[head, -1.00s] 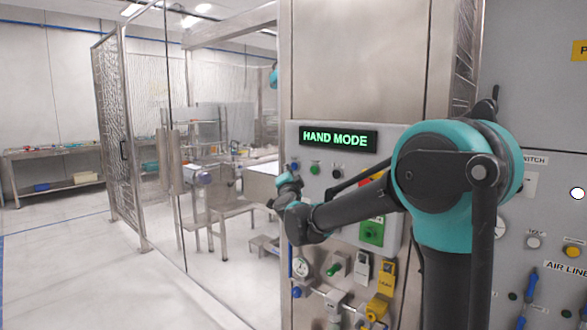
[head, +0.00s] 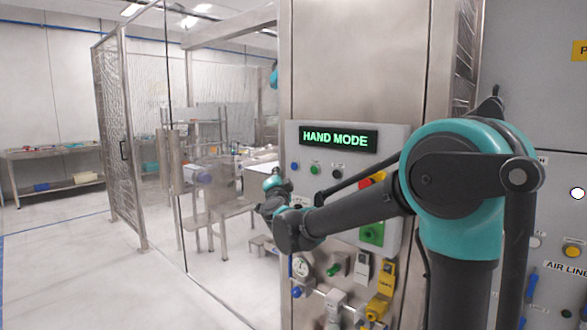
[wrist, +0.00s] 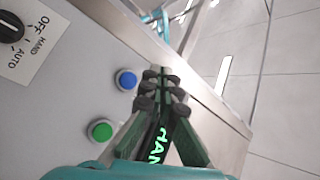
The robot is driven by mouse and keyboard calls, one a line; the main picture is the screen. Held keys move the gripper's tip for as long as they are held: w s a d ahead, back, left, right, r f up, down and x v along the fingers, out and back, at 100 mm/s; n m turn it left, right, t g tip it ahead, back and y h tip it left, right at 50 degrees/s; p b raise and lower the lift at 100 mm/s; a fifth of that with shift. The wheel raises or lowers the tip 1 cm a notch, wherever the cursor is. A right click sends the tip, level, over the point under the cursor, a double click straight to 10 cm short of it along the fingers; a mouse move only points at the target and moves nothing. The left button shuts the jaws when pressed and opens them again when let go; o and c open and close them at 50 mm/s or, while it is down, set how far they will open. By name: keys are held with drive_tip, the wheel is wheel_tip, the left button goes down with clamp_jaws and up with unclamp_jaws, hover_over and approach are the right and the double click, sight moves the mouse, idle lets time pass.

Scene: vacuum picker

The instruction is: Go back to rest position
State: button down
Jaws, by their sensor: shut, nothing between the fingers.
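My gripper (wrist: 161,88) shows in the wrist view with its dark fingers together and nothing between them. It points past the edge of a grey control panel (wrist: 62,75), beside a blue button (wrist: 127,79) and a green button (wrist: 101,130). The green-lit HAND MODE display (wrist: 156,146) is partly hidden behind the fingers. In the head view my teal and black arm reaches left across the lower panel. Its wrist is bent up at the panel's left edge, and the fingertips cannot be made out there.
The HAND MODE display (head: 338,138) sits above several buttons. A selector knob (wrist: 11,27) reads OFF, HAND, AUTO. Below my arm are a gauge (head: 301,266) and yellow valve (head: 381,305). A glass-sided cell with a metal table stands left; open floor (head: 90,270) lies beyond.

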drive_tip(key=s+d+f+n+g+y, duration=0.2)
drive_tip(key=s+d+f+n+g, duration=0.4)
drive_tip(key=f, duration=0.5)
drive_tip(key=s+d+f+n+g+y, duration=0.1)
drive_tip(key=s+d+f+n+g, duration=0.3)
drive_tip(key=s+d+f, duration=0.6)
drive_tip(key=s+d+f+g+h, duration=0.2)
drive_tip(key=s+d+f+g, duration=0.1)
drive_tip(key=s+d+f, duration=0.4)
drive_tip(key=s+d+f+g+h, duration=0.3)
drive_tip(key=s+d+f, duration=0.3)
drive_tip(key=s+f, duration=0.6)
drive_tip(key=shift+s+d, duration=0.4)
drive_tip(key=shift+s, duration=0.05)
drive_tip(key=shift+f, duration=0.1)
